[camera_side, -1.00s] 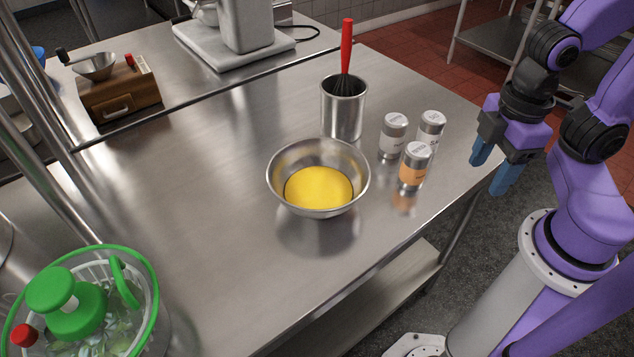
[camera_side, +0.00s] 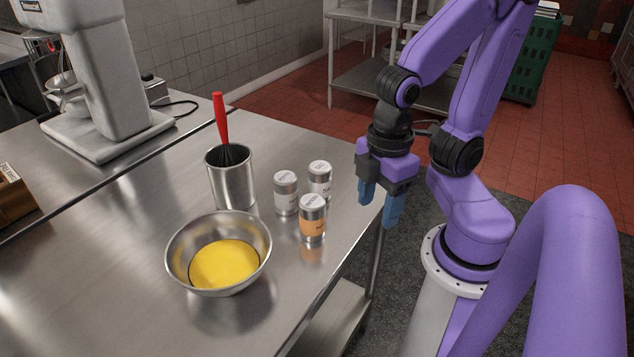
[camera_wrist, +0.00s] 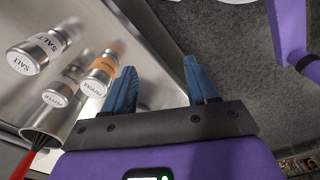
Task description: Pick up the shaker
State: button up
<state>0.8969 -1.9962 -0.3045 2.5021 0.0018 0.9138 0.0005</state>
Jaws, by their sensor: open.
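Three shakers stand upright and close together near the table's right edge. One has an orange band (camera_side: 312,219) and is nearest the front; its label in the wrist view (camera_wrist: 101,74) looks like paprika. A grey shaker (camera_side: 286,194) stands behind it to the left; its lid in the wrist view (camera_wrist: 62,90) seems to read pepper. The salt shaker (camera_side: 319,181) is at the back right and also shows in the wrist view (camera_wrist: 37,51). My gripper (camera_side: 380,200) is open and empty, right of the shakers by the table edge, touching none. Its blue fingers (camera_wrist: 161,70) point down.
A metal bowl (camera_side: 180,256) with yellow contents stands left of the shakers. Behind it is a metal cup (camera_side: 232,182) holding a red-handled whisk (camera_side: 221,118). A white mixer (camera_side: 102,75) stands at the back left. The table's right edge lies between the shakers and my gripper.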

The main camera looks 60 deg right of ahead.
dwell(0.3)
jog(key=o, duration=0.6)
jog(key=shift+c, duration=0.2)
